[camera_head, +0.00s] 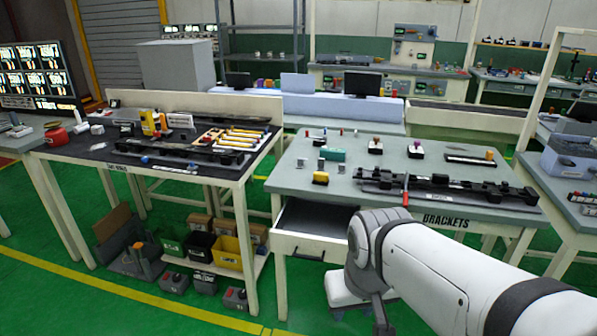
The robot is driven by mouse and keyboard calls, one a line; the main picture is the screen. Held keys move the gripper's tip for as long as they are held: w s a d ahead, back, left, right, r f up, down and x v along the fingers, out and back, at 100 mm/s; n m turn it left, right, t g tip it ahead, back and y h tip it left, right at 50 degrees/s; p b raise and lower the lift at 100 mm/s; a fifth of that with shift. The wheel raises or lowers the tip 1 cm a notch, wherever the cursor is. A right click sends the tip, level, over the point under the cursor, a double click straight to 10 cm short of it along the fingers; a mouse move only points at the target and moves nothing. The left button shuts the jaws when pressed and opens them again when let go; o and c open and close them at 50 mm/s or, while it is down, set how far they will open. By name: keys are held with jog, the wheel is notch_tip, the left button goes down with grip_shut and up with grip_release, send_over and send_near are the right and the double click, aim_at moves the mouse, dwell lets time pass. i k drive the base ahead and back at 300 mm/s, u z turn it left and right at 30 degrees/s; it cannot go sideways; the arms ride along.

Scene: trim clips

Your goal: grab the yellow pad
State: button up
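A small yellow block with a dark base (320,178), which may be the yellow pad, sits near the front left of the grey brackets table (290,180). Taller upright yellow items (148,122) stand on the dark-topped table at the left; I cannot tell whether any is a pad. My white arm crosses the lower right, in front of the brackets table's front edge. My gripper is not visible in this view, so its state and anything it may hold are hidden.
A long black bracket rail (450,188) lies along the brackets table's front. A green block (332,154) and small grey clips sit near the yellow block. An open drawer (310,222) juts out below. Bins (225,252) stand on the left table's lower shelf. Green floor is clear at front left.

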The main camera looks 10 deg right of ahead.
aim_at(320, 178)
jog(key=k, duration=1.05)
jog(key=u, duration=0.45)
jog(key=i, duration=1.25)
jog(key=z, duration=0.25)
jog(key=i, duration=1.4)
jog(key=z, duration=0.95)
